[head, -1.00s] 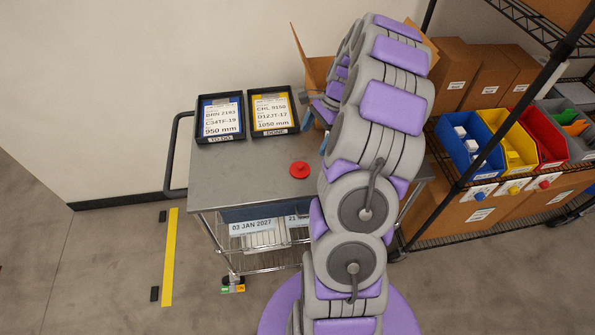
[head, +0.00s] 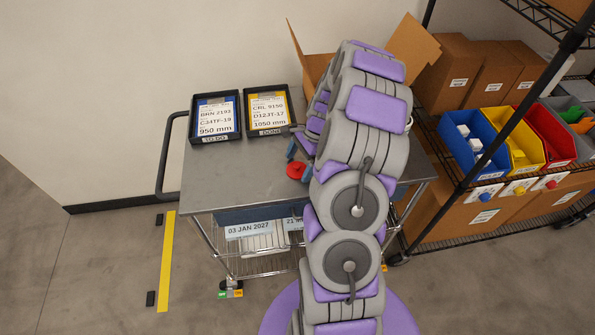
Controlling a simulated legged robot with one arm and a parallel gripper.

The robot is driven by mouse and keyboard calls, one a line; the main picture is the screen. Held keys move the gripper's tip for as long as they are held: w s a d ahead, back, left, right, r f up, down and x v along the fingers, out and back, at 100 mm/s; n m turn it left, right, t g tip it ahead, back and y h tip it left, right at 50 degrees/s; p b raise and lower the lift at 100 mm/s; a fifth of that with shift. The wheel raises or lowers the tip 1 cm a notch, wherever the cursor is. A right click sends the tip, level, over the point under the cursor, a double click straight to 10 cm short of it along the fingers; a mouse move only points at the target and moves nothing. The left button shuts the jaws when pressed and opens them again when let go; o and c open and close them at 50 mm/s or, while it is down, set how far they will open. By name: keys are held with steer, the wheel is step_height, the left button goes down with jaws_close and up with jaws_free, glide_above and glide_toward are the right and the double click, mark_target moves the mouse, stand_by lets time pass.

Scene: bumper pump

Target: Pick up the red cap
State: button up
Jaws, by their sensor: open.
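The red cap (head: 295,170) lies on the grey metal cart top (head: 220,180), near its front edge and just left of my arm. My gripper (head: 298,161) is low over the cart, right by the cap, with its blue fingertips beside the cap's back and right side. It is open and holds nothing that I can see. My arm hides part of the gripper and the cap's right edge. I cannot tell whether a finger touches the cap.
A blue-lined TO DO tray (head: 216,117) and a yellow-lined DONE tray (head: 268,112) stand at the back of the cart. An open cardboard box (head: 312,68) is behind my arm. A wire rack with blue (head: 474,143), yellow and red bins is at right. The cart's left part is clear.

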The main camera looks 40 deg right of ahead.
steer(key=shift+f, duration=0.2)
steer(key=shift+s+a, duration=0.1)
steer(key=shift+a, duration=0.1)
steer(key=shift+a+r, duration=0.1)
steer(key=shift+a, duration=0.1)
steer(key=c, duration=1.1)
steer(key=shift+d+r, duration=0.1)
steer(key=shift+r, duration=0.05)
